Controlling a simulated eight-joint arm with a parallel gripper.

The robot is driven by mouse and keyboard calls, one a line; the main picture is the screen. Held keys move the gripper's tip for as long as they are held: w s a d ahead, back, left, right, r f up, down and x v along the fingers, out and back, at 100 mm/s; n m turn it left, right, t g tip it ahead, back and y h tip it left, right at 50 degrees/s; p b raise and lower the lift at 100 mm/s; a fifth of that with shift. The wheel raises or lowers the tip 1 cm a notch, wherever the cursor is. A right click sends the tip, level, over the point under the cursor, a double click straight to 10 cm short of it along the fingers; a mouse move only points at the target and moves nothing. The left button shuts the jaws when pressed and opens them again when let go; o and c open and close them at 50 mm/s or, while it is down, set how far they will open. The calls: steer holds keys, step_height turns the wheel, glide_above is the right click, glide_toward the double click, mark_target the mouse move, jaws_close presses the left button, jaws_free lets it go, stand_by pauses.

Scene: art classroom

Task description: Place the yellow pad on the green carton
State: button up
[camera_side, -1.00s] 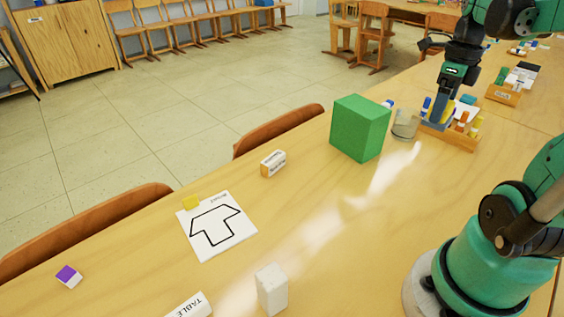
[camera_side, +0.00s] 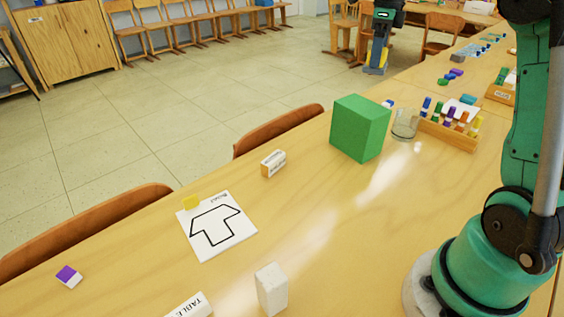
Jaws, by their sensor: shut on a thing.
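The green carton (camera_side: 361,128) stands upright on the table right of the picture's middle, its flat top bare. My gripper (camera_side: 375,66) is raised well clear of the table and appears above the carton in the picture; its height and depth are hard to judge. It is shut on the yellow pad (camera_side: 374,71), which shows as a small yellow piece at the fingertips, mostly hidden by the fingers.
A clear glass (camera_side: 405,125) stands close to the carton's right, beside a wooden rack (camera_side: 450,135) of coloured pieces. A white sheet with a black outline (camera_side: 228,238) has a small yellow block (camera_side: 191,202) at its corner. A labelled white block (camera_side: 273,163) lies left of the carton.

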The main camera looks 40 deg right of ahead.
mark_target(363, 105)
steer(key=shift+w+a+f, duration=0.1)
steer(key=shift+w+f, duration=0.2)
steer(key=shift+w, duration=0.15)
steer(key=shift+w+f, duration=0.1)
steer(key=shift+f, duration=3.75)
steer(key=shift+f, duration=0.1)
steer(key=o, duration=1.2)
